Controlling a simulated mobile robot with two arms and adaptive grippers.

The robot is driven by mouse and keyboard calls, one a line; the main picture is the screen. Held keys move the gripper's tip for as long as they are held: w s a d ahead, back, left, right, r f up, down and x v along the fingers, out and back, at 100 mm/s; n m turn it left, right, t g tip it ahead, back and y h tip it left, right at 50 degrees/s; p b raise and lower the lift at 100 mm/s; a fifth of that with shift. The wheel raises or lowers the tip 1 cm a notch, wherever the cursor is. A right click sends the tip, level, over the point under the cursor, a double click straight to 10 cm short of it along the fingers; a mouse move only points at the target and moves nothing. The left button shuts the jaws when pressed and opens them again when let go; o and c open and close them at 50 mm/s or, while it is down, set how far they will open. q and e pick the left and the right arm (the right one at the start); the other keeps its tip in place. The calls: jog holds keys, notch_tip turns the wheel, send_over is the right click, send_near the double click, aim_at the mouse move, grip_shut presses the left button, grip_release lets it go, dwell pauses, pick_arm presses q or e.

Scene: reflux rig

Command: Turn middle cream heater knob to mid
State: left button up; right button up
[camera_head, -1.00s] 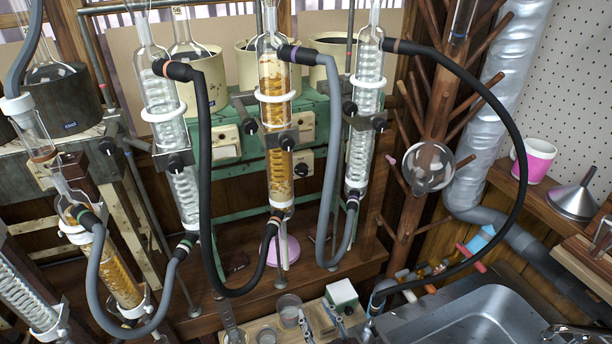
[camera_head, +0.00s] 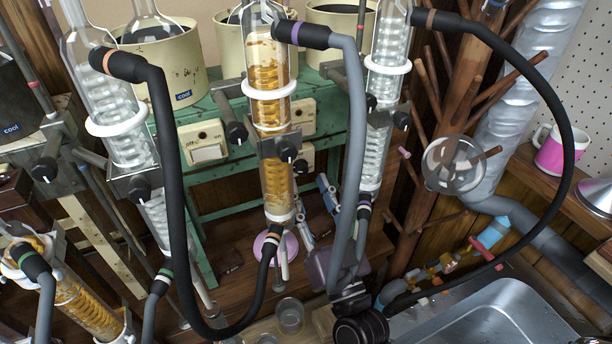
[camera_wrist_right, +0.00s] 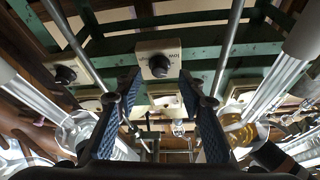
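A cream control plate (camera_wrist_right: 174,50) with a black knob (camera_wrist_right: 159,66) lies straight ahead in the right wrist view, marked "low" at its top. The knob's pointer is too small to read. The middle cream heater (camera_head: 232,58) stands on the green bench in the head view, partly hidden behind the amber condenser. Cream plates below it are partly hidden by the condenser and its clamp. My right gripper (camera_head: 315,205) is right of the amber condenser, below the bench; in the wrist view its blue-padded fingers (camera_wrist_right: 163,118) are apart and empty, the knob beyond them. My left gripper is out of view.
A grey hose (camera_head: 354,130) hangs close beside my right gripper. The amber condenser (camera_head: 277,185) and a clear condenser (camera_head: 372,165) flank it. A second knob (camera_wrist_right: 66,75) is at left in the wrist view. A sink (camera_head: 480,310) lies at lower right.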

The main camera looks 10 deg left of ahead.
aim_at(302, 169)
jog(key=shift+w+a+r, duration=0.25)
jog(key=shift+w+a, duration=0.05)
jog(key=shift+w, duration=0.3)
jog(key=shift+w+a, duration=0.15)
jog(key=shift+w, duration=0.1)
jog(key=shift+r, duration=0.1)
jog(key=shift+w, duration=0.1)
jog(key=c, duration=0.6)
grip_shut()
jog(key=m+p, duration=0.1)
jog(key=m+h, duration=0.1)
jog(key=m+p, duration=0.1)
jog(key=shift+a+r+m+t+h+p, duration=0.2)
jog(key=shift+r+m+t+h+p, duration=0.1)
jog(key=shift+m+t+h, duration=0.1)
jog(key=shift+f+m+h+p, duration=0.2)
jog(key=shift+m+h+p, duration=0.35)
jog(key=shift+m, duration=0.65)
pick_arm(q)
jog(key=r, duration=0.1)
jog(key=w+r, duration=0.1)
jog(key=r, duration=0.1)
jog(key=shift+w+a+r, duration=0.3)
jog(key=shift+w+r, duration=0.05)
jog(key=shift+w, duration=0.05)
